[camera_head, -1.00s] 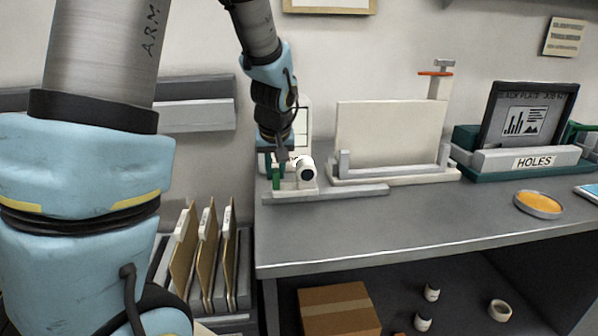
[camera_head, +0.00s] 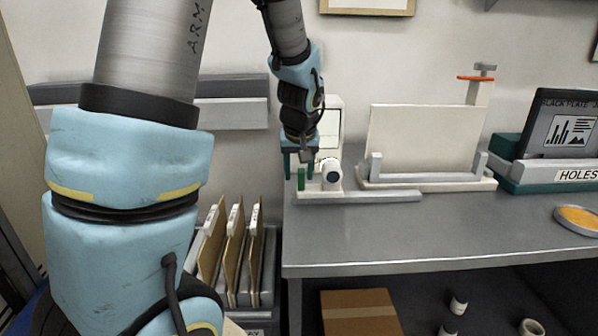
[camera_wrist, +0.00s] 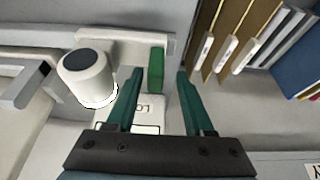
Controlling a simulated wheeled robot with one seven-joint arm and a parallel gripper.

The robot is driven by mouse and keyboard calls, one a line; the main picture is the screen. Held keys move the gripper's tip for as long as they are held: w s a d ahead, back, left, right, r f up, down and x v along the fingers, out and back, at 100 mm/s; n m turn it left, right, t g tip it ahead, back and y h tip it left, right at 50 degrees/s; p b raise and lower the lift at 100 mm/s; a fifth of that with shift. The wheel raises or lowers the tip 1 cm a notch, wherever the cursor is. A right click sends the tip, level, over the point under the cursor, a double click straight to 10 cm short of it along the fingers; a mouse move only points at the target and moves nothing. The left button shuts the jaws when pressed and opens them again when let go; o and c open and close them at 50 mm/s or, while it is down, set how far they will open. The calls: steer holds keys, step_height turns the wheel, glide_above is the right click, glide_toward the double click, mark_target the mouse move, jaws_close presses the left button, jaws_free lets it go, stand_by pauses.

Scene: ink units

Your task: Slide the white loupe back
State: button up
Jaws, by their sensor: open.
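The white loupe (camera_head: 332,170), a short cylinder with a dark end, sits on a pale carriage on the left part of the worktop. It also shows upper left in the wrist view (camera_wrist: 85,75). A green block (camera_head: 301,178) stands beside it on the same carriage; it shows in the wrist view too (camera_wrist: 156,62). My gripper (camera_head: 298,170) is over the carriage, left of the loupe. In the wrist view my open fingers (camera_wrist: 163,74) point toward the green block, which shows between their tips. I cannot tell whether they touch it. A white label, partly hidden by a finger, reads "LO".
A light rail (camera_head: 370,197) runs right along the worktop (camera_head: 430,235) from the carriage. A white panel in a holder (camera_head: 425,140) stands to the right. File folders (camera_head: 235,250) stand below left. The worktop front is clear.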

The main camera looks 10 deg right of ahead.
steer(key=b+v, duration=0.1)
steer(key=v, duration=1)
steer(key=shift+b, duration=0.35)
steer(key=shift+f, duration=0.1)
steer(key=s+a+f+g, duration=0.1)
steer(key=s+a+f, duration=0.3)
steer(key=a+f, duration=0.2)
steer(key=s+a+f+g, duration=0.1)
steer(key=s+a+f, duration=0.4)
steer(key=a, duration=0.5)
step_height(320, 180, down, 2)
steer(key=shift+s+a+f+g, duration=0.1)
steer(key=shift+s+a+g, duration=0.2)
steer(key=shift+a+g, duration=0.1)
stand_by(1.2)
